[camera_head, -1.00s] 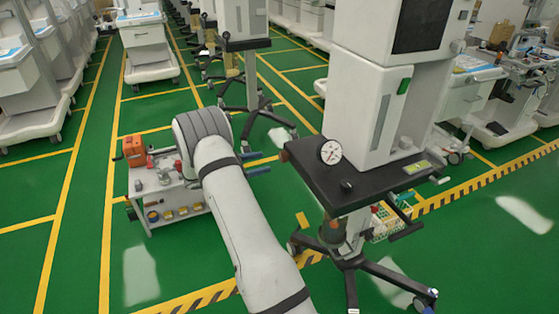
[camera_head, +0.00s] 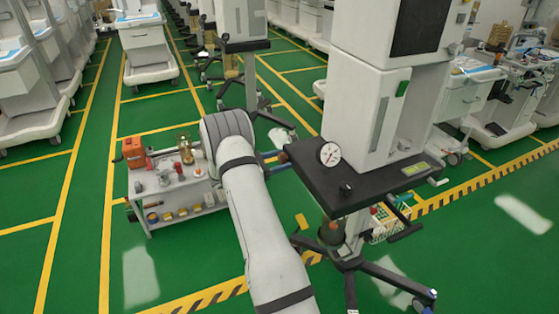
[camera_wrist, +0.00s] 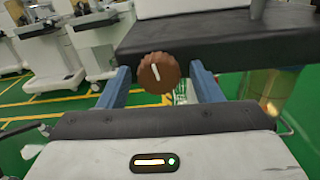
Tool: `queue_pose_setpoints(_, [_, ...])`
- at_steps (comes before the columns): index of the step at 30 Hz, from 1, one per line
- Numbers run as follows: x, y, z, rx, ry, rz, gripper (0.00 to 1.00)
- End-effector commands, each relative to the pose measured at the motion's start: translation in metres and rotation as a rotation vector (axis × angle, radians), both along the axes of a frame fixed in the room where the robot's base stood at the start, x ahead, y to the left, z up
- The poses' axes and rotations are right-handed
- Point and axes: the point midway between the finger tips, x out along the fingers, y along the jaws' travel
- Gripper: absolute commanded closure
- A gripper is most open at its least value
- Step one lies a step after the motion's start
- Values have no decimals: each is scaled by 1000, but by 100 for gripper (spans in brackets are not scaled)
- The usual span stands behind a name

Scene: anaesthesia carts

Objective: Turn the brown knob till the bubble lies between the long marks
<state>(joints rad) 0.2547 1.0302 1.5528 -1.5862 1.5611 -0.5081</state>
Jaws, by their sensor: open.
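The brown knob (camera_wrist: 158,72) is ridged, with a white line on its face tilted slightly left of upright. The bubble and marks are too small to make out. My arm hides most of the gripper there.
A round white dial (camera_head: 330,153) and a small black knob (camera_head: 346,189) are on the shelf, before a white cabinet (camera_head: 365,105). A low cart (camera_head: 150,190) with tools stands left of my arm.

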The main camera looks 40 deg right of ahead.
Motion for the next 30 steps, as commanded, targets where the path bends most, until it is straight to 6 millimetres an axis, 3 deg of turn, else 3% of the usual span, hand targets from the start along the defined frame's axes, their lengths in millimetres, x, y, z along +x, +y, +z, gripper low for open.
queue_pose_setpoints(17, [0, 1, 0, 0, 0, 0, 84])
queue_pose_setpoints(18, [0, -6, 0, 0, 0, -2, 86])
queue_pose_setpoints(30, [1, 3, -4, -25, -109, 3, 86])
